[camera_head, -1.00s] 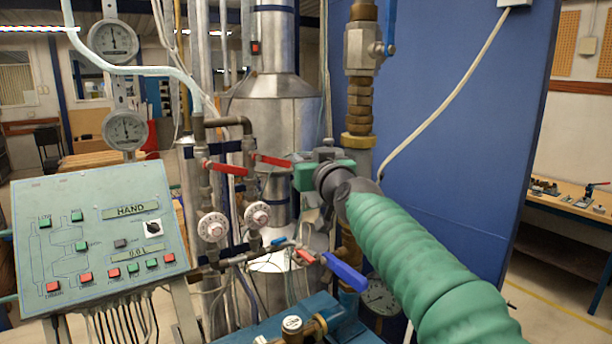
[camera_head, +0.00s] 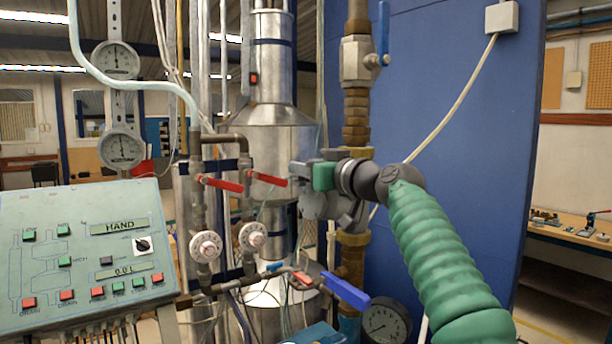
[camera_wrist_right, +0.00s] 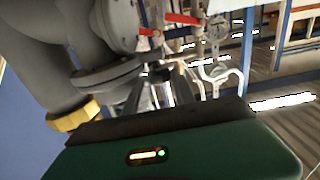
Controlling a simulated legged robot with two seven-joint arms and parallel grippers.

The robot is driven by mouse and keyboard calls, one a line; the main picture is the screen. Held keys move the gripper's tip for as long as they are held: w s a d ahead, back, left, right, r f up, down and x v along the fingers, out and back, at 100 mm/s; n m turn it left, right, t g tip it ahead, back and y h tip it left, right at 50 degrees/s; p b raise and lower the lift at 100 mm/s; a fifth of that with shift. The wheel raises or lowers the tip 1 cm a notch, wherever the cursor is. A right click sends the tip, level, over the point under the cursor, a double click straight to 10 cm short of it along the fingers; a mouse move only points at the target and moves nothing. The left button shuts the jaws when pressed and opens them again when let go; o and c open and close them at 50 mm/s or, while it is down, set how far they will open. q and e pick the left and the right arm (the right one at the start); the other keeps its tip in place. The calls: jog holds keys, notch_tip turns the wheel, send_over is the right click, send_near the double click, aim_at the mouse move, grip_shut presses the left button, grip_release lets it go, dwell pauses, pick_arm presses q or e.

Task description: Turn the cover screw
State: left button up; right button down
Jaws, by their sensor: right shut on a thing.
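My right gripper (camera_head: 304,174) comes in from the right on a green-sleeved arm and lies against the grey pipe fitting (camera_head: 335,208) on the vertical pipe. In the right wrist view its fingers (camera_wrist_right: 162,88) reach away from the green gripper body, beside the fitting's round flange (camera_wrist_right: 108,74). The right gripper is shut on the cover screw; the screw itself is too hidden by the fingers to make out. My left gripper is out of view.
Red valve levers (camera_head: 221,184) and white dials (camera_head: 206,246) stand left of the gripper. A blue lever (camera_head: 346,290) and a pressure gauge (camera_head: 386,322) are below. A control panel (camera_head: 85,255) is at left. The blue wall panel (camera_head: 455,170) stands behind at right.

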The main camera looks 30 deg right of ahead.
jog(key=shift+r, duration=0.2)
jog(key=c, duration=1)
grip_release()
jog(key=shift+c, duration=0.2)
jog(key=shift+a, duration=0.2)
jog(key=shift+d+f, duration=0.1)
